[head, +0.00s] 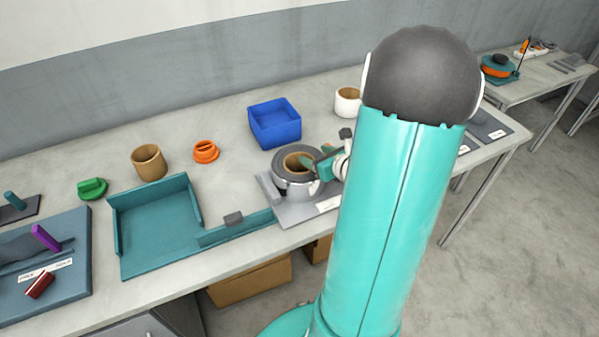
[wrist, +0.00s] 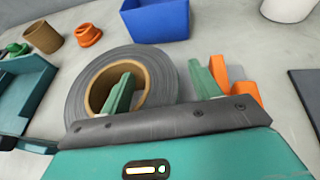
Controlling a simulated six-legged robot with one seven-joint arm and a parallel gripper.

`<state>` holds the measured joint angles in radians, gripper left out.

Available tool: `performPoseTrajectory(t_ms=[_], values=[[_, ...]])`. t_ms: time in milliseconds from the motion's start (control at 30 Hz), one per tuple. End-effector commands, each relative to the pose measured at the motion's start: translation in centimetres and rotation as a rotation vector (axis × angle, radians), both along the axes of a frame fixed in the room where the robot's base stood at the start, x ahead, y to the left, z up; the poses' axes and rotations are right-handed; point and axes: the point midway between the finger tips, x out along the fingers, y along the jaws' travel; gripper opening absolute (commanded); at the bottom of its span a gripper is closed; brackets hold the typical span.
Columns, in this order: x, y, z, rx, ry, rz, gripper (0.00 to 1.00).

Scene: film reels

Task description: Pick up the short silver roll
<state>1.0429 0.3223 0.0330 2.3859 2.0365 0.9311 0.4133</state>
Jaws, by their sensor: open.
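A short, wide silver-grey roll (head: 284,181) with a brown core lies flat on a grey plate (head: 287,218) on the table. It also shows in the wrist view (wrist: 90,88), seen from above at an angle. My gripper (head: 315,166) is at the right side of the roll with its jaws apart. In the wrist view my gripper (wrist: 157,74) has one green finger over the open core and the other outside the roll's right edge, so the roll's wall lies between them. Whether either finger touches the roll cannot be told. My gripper hides the roll's near side.
A blue bin (head: 274,124) stands behind the roll, and a white roll (head: 347,103) behind to the right. A teal tray (head: 160,262), brown roll (head: 149,163) and orange piece (head: 205,152) are on the left. An orange part (wrist: 246,92) shows beside my right finger.

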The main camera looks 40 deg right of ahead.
Motion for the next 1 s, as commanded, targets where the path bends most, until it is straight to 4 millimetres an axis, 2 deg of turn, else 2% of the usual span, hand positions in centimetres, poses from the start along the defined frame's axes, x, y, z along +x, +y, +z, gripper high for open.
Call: performPoseTrajectory(t_ms=[133,167,467,833,1000], values=[[0.0,0.0,0.0,0.000,0.000,0.000,0.62],[0.0,0.0,0.0,0.000,0.000,0.000,0.58],[-0.1,0.0,0.0,0.000,0.001,-0.001,0.00],[-0.1,0.0,0.2,-0.002,0.002,0.001,0.00],[0.0,0.0,1.7,-0.006,-0.001,0.002,0.00]])
